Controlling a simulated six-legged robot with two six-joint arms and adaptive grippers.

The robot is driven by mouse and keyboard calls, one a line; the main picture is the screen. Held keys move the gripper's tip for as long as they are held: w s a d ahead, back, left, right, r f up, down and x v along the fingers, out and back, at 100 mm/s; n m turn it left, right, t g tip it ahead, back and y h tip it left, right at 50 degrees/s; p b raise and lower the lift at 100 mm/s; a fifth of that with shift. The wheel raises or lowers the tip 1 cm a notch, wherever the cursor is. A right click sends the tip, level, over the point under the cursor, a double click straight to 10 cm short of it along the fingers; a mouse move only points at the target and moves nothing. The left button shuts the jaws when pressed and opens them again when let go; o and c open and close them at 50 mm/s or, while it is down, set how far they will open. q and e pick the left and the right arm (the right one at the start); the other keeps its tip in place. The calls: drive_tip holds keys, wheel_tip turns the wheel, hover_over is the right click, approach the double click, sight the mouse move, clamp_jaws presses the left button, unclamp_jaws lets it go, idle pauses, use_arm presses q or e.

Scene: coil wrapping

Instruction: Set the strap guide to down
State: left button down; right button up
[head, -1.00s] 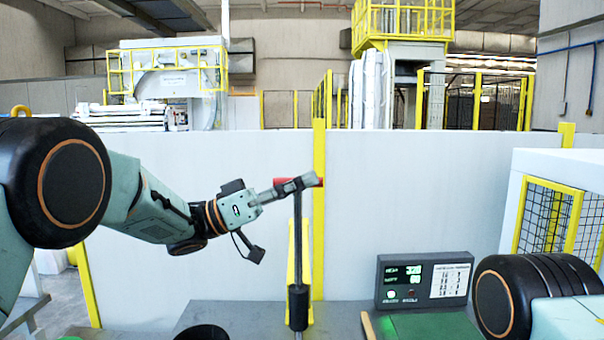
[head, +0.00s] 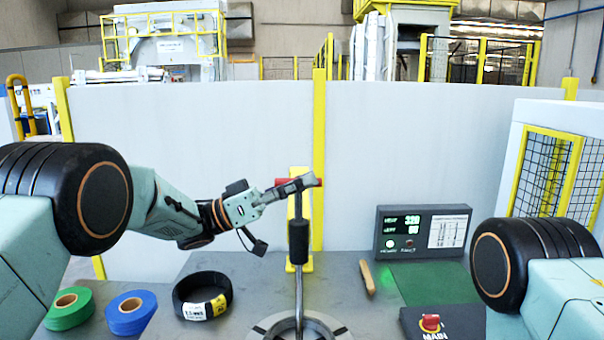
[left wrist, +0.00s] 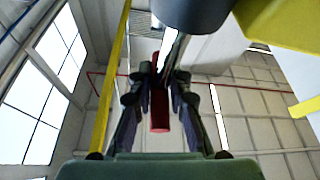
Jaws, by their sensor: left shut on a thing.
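The strap guide appears as an upright dark rod (head: 299,275) with a black sleeve (head: 299,239) and a red crosspiece (head: 313,182) at its top. It stands on the table in front of a yellow post. My left gripper (head: 297,185) comes in from the left and is shut on the red crosspiece, above the black sleeve. In the left wrist view the red piece (left wrist: 160,116) lies between the two fingers (left wrist: 160,90). My right gripper is out of view; only part of my right arm shows at the right.
On the table are a green roll (head: 68,307), a blue roll (head: 130,312), a black coil (head: 202,294), a wooden-handled tool (head: 367,278), a display box (head: 423,232), a green mat (head: 432,278) and a red switch (head: 431,322). A ring base (head: 335,326) surrounds the rod's foot.

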use_arm(q)
drive_tip(key=shift+a+f, duration=0.15)
drive_tip(key=shift+f, duration=0.3)
drive_tip(key=shift+w, duration=0.1)
drive_tip(key=c, duration=1.7)
unclamp_jaws()
drive_tip(key=o, duration=0.4)
drive_tip(key=shift+a, duration=0.2)
drive_tip(key=shift+d, duration=0.25)
drive_tip(key=v, duration=1.2)
drive_tip(key=shift+a, duration=0.15)
drive_tip(key=shift+r, duration=0.1)
